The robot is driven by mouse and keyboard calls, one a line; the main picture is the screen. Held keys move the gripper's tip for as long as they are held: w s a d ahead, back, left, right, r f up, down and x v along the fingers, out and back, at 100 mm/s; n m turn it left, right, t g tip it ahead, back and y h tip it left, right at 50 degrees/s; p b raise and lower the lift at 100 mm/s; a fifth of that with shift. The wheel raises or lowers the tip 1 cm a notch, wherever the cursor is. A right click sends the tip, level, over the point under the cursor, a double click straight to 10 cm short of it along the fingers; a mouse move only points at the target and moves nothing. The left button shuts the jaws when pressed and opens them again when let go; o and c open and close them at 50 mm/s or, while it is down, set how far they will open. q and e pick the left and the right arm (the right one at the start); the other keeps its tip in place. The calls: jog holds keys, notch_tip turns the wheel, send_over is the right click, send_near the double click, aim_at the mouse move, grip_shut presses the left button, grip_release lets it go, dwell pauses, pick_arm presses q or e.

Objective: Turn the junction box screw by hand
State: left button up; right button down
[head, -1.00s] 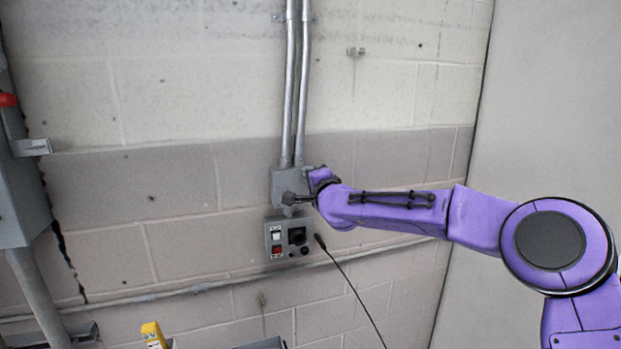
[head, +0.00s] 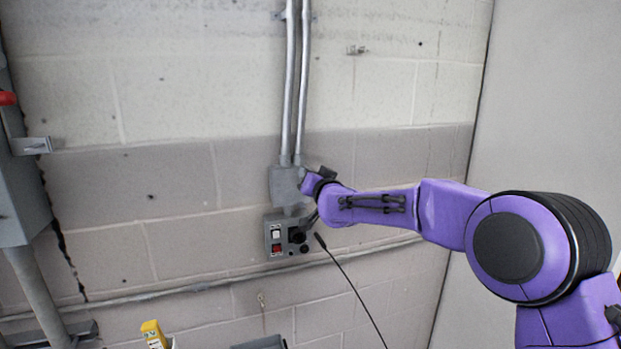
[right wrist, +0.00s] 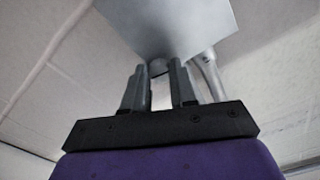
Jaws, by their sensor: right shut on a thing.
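The grey junction box (head: 284,186) is fixed to the wall at the foot of two metal conduits. In the right wrist view the box (right wrist: 170,28) fills the top middle, with a small dark round screw (right wrist: 158,66) at its near edge. My right gripper (right wrist: 159,76) has its two fingers on either side of the screw and is shut on it. In the head view my right wrist is beside the box's right side, and the fingertips cannot be made out clearly. My left gripper is not in view.
A control box (head: 287,237) with a white and a red button and a dark knob sits just below. A grey cabinet (head: 20,190) stands at the left, and a yellow object (head: 152,332) is at the bottom.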

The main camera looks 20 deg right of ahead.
jog(key=shift+n+b, duration=1.55)
jog(key=shift+n, duration=4.15)
jog(key=shift+n, duration=0.3)
jog(key=c, duration=0.9)
grip_release()
jog(key=shift+w, duration=0.1)
